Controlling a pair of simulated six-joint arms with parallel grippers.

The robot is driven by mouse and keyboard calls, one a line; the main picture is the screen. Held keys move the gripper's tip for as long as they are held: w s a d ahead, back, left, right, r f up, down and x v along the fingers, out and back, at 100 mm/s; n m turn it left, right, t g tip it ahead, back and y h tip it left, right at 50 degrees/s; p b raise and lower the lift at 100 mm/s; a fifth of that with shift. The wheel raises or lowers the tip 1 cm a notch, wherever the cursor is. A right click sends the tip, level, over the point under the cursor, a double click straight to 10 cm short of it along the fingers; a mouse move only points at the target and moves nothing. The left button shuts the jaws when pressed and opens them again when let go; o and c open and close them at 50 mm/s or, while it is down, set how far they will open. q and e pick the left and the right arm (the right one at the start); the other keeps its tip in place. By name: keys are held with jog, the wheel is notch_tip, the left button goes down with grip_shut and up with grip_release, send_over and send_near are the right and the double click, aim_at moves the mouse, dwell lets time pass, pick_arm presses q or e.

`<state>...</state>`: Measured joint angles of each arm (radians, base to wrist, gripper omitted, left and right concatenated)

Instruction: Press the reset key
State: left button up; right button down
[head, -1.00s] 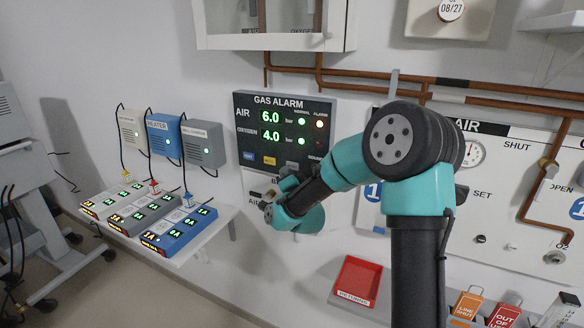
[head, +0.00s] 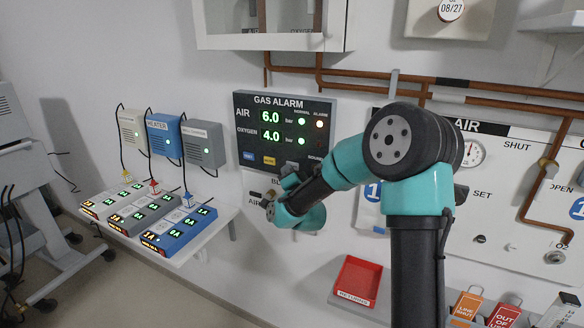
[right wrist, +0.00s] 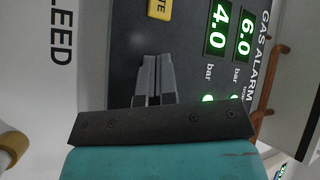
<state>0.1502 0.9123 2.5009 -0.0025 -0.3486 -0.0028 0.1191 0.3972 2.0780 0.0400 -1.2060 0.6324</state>
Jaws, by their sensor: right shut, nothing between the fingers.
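The dark gas alarm panel (head: 285,112) hangs on the wall with lit readouts of 6.0 and 4.0. Along its lower edge are a blue key (head: 248,156), a yellow key (head: 269,160) and a grey key (head: 293,165). I cannot read a reset label. My right gripper (head: 288,180) is at the panel's lower edge, just below the grey key. In the right wrist view its fingers (right wrist: 155,62) are together and empty, pointing at the panel beside the yellow key (right wrist: 160,8). They hide part of the panel; contact cannot be told. My left gripper is out of view.
Copper pipes (head: 360,72) run above the panel. A valve board (head: 510,200) is to the right and a red tray (head: 357,281) is below. Three small wall boxes and a shelf with several coloured units (head: 180,228) stand to the left.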

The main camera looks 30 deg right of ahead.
jog(key=shift+d, duration=0.15)
dwell(0.5)
jog(key=shift+s+a, duration=0.35)
jog(key=shift+a, duration=0.3)
jog(key=shift+a, duration=0.1)
jog(key=s+a, duration=0.1)
jog(key=a, duration=0.1)
jog(key=s+a, duration=0.1)
jog(key=a, duration=0.1)
jog(key=shift+s, duration=0.3)
dwell(0.7)
